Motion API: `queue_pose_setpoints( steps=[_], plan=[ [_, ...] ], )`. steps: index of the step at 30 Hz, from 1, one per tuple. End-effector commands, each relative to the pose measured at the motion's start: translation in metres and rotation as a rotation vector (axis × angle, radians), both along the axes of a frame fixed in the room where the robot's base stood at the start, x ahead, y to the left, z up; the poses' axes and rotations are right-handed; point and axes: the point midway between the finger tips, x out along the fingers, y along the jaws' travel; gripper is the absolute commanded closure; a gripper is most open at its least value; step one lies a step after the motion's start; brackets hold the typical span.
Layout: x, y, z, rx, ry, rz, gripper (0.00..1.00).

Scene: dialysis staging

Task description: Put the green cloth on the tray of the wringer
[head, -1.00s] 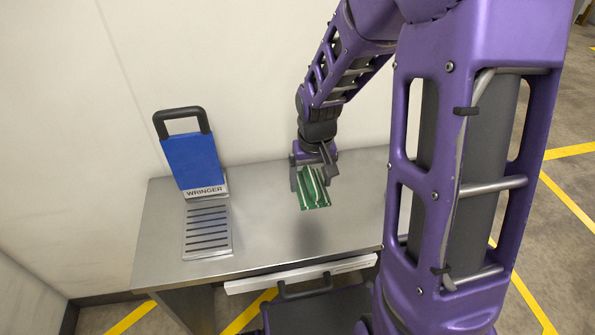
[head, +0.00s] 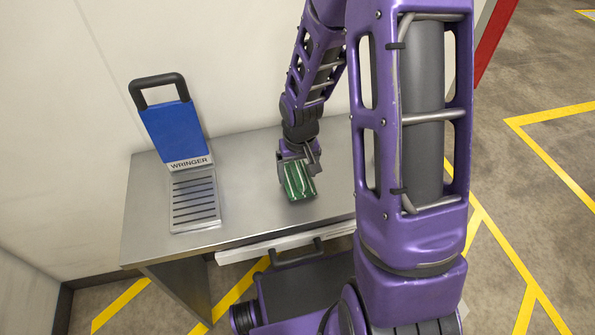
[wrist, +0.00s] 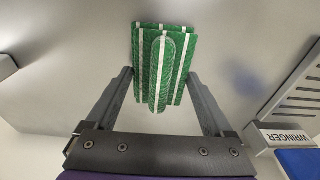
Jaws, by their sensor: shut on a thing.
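The green cloth (head: 299,182) has white stripes and is folded. My gripper (head: 298,170) is shut on it and holds it above the steel table, to the right of the wringer. In the wrist view the cloth (wrist: 180,85) is pinched up into a ridge between the two fingers. The wringer (head: 176,130) has a blue upright plate with a dark handle and a "WRINGER" label. Its slotted metal tray (head: 194,222) lies in front of the plate and is bare. The tray (wrist: 298,105) also shows at the right edge of the wrist view.
The steel table (head: 245,165) is clear between the cloth and the wringer. A wall stands close behind it. A white strip with a dark handle (head: 297,252) runs along the table's front. Yellow lines mark the floor.

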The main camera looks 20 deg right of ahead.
Motion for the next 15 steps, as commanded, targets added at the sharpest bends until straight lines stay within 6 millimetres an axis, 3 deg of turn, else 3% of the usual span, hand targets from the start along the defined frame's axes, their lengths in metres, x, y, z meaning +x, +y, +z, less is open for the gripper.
queue_pose_setpoints(
  steps=[3, 4, 5, 6, 15],
  plan=[
    [0.0000, 0.0000, -0.0050, 0.000, 0.000, 0.000, 0.77],
    [0.0001, 0.0000, -0.0037, 0.000, 0.000, 0.000, 0.10],
    [0.0001, 0.0000, -0.0031, 0.000, 0.000, 0.000, 0.05],
    [0.0000, 0.0000, -0.0031, 0.000, 0.000, 0.000, 0.00],
    [0.0000, 0.0000, 0.0007, 0.000, 0.000, 0.000, 0.00]
  ],
)
